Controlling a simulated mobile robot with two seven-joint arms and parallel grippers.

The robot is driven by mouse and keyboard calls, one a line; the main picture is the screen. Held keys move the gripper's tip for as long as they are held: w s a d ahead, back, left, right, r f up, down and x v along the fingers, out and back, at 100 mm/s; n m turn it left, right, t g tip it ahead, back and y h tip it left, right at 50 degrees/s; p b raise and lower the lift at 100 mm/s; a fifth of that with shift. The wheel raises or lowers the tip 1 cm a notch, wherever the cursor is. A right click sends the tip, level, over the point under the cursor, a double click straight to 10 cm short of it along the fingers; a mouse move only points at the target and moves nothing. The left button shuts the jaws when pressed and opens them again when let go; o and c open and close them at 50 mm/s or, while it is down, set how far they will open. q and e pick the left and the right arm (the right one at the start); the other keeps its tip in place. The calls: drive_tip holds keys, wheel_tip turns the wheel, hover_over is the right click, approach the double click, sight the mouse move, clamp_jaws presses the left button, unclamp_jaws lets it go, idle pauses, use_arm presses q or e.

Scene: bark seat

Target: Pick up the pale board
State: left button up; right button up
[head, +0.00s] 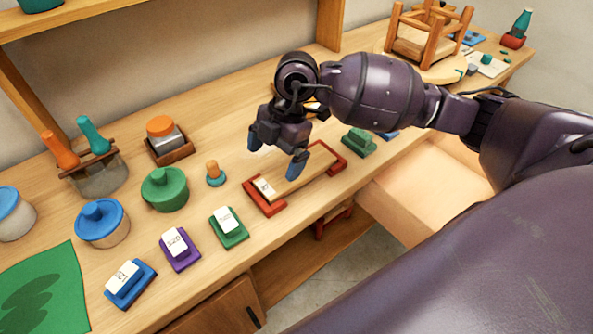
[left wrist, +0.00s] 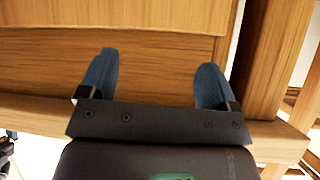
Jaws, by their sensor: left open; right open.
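The pale board (head: 303,182) lies across two red supports (head: 265,203) near the bench's front edge, with a white label at its left end. My right gripper (head: 275,154) is open and empty, with blue fingertips pointing down. It is over the board's back side, and its front fingertip overlaps the board in the head view. I cannot tell whether they touch. My left gripper (left wrist: 158,60) is open and empty in the left wrist view, in front of plain wooden furniture; it is not in the head view.
Green (head: 229,228), purple (head: 180,249) and blue (head: 130,283) labelled blocks stand left of the board. A small orange-knobbed peg (head: 214,174) and a green-lidded pot (head: 165,188) are nearby. A green block (head: 359,142) is to the right. An open drawer (head: 425,190) juts out below the bench.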

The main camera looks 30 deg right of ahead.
drive_tip(key=w+d+r+m+h, duration=0.1)
drive_tip(key=w+d+m+h, duration=0.1)
drive_tip(key=d+h, duration=0.3)
drive_tip(key=shift+y, duration=0.6)
drive_tip(key=f, duration=0.3)
drive_tip(key=f+b, duration=0.1)
drive_tip(key=f, duration=0.2)
drive_tip(key=d+f, duration=0.1)
drive_tip(key=f, duration=0.3)
drive_tip(key=shift+w+d+f, duration=0.1)
drive_tip(key=shift+c, duration=0.2)
drive_tip(key=c, duration=1)
